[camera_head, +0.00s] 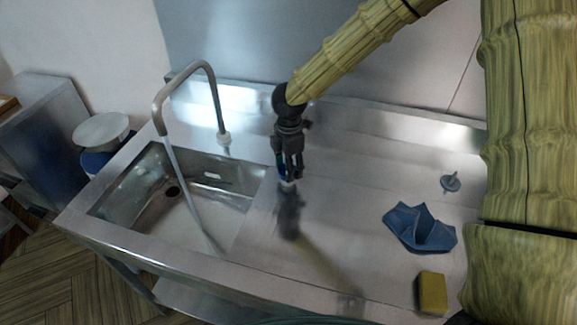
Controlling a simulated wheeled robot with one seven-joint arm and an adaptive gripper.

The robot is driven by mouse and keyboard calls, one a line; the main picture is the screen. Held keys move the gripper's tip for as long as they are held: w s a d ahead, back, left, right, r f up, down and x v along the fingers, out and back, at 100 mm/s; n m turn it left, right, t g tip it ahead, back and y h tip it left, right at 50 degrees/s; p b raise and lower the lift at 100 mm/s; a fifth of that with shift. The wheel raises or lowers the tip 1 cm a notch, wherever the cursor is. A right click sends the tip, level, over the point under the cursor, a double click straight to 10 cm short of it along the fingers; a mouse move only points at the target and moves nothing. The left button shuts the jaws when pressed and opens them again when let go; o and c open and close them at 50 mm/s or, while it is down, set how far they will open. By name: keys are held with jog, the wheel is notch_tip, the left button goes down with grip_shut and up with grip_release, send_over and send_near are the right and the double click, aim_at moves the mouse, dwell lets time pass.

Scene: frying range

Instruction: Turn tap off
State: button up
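The tap (211,80) is a grey gooseneck rising from a pale base (224,139) at the back edge of the sink. Its spout hangs over the basin at the left. A thin pale stream of water (187,185) runs from the spout down into the basin. No separate tap handle can be made out. My gripper (288,181) points down over the steel counter, right of the tap base and apart from it. A small blue and white patch shows at its fingers; what it is, and whether the fingers are open, is too small to tell.
The sink basin (125,205) has a dark drain. On the counter to the right lie a blue cloth (420,228), a yellow sponge (432,293) and a small grey plug-like item (450,182). A lidded bin (101,131) stands left. The counter's middle is clear.

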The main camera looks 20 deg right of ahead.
jog(key=shift+f, duration=0.1)
jog(key=m, duration=0.3)
jog(key=shift+s+m, duration=0.1)
jog(key=shift+m, duration=0.3)
jog(key=shift+s+m, duration=0.1)
jog(key=shift+m, duration=2.1)
jog(key=o, duration=1)
notch_tip(320, 180, up, 12)
